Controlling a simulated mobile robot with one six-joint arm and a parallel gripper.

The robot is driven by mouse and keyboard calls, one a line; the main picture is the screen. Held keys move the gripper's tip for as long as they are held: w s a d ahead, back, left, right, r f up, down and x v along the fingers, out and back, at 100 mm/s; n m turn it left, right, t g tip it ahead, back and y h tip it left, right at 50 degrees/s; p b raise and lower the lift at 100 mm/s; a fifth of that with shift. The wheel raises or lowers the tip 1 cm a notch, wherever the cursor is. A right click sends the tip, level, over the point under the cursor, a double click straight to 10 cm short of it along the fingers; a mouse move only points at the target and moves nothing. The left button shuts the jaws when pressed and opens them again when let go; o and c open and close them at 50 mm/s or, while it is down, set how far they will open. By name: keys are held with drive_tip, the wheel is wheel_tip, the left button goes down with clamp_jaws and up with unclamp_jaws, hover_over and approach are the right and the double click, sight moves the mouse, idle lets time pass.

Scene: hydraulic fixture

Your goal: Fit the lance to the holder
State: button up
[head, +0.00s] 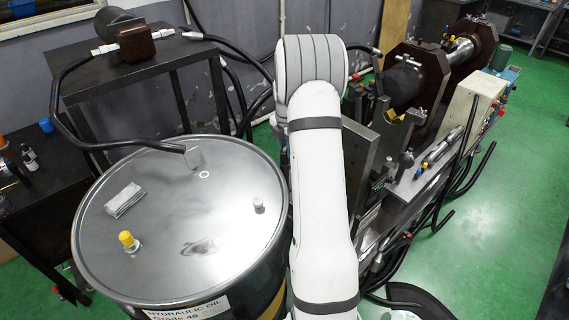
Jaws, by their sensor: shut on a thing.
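My white arm (322,190) rises through the middle of the head view and bends at a rounded grey joint (312,75). My gripper is hidden behind it, so what it grips does not show. A short dark rod with a pale tip (364,48) sticks out to the right of the joint; I cannot tell whether this is the lance. A black hose (100,142) curves from the brown pump (136,43) down to a small grey block (194,157) on the drum top. I cannot tell which part is the holder.
A steel oil drum (190,260) with a yellow cap (127,239) stands at lower left, beside a dark table (130,75). The hydraulic fixture (405,105) with upright plates and loose black hoses stands at right. Green floor (525,150) is clear at far right.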

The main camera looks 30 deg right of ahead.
drive_tip(key=shift+f, duration=0.1)
drive_tip(key=o, duration=1)
drive_tip(key=shift+o, duration=0.2)
wheel_tip(320, 180, up, 8)
drive_tip(key=shift+f+b, duration=0.25)
drive_tip(key=shift+b, duration=0.35)
drive_tip(key=shift+a+r, duration=0.2)
drive_tip(key=shift+r, duration=0.1)
drive_tip(key=s+a+r+m+t, duration=0.1)
drive_tip(key=s+a+r+m, duration=0.35)
drive_tip(key=s+a, duration=0.2)
drive_tip(key=s+a+r+m, duration=0.4)
drive_tip(key=s+a+m, duration=0.1)
drive_tip(key=a, duration=0.3)
drive_tip(key=s+a+f+m+t, duration=0.1)
drive_tip(key=s+a+m, duration=0.4)
drive_tip(key=s, duration=0.3)
drive_tip(key=s+a+m+t, duration=0.1)
drive_tip(key=s+a+m, duration=0.4)
drive_tip(key=s, duration=0.4)
drive_tip(key=shift+s+f+m, duration=0.15)
drive_tip(key=shift+f+m, duration=0.2)
drive_tip(key=shift+f, duration=0.05)
